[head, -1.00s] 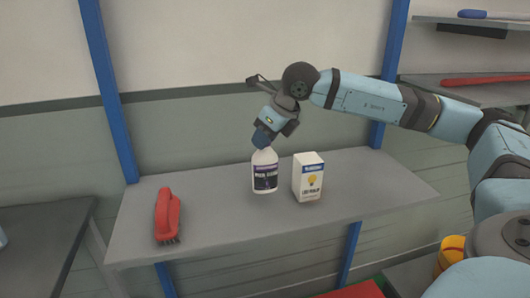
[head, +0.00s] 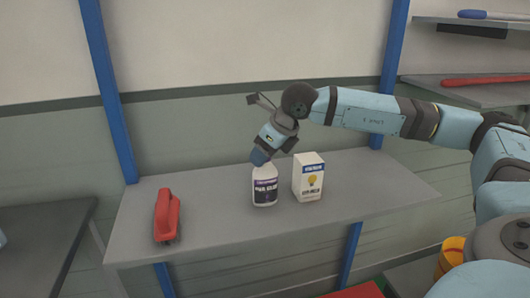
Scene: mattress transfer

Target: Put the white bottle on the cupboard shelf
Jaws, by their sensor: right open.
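The white bottle (head: 265,190) stands upright on the grey shelf (head: 215,230), with a dark purple label facing me. My right gripper (head: 260,157) reaches down from the upper right and is at the top of the bottle, hiding its cap. The gripper is open; whether its fingers touch the bottle cannot be told. My left gripper is not in view.
A white and blue box (head: 308,178) stands close to the right of the bottle. A red brush (head: 167,215) lies at the left of the shelf. Blue posts rise at both sides. Upper right shelves (head: 490,92) hold a red and a blue-handled item.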

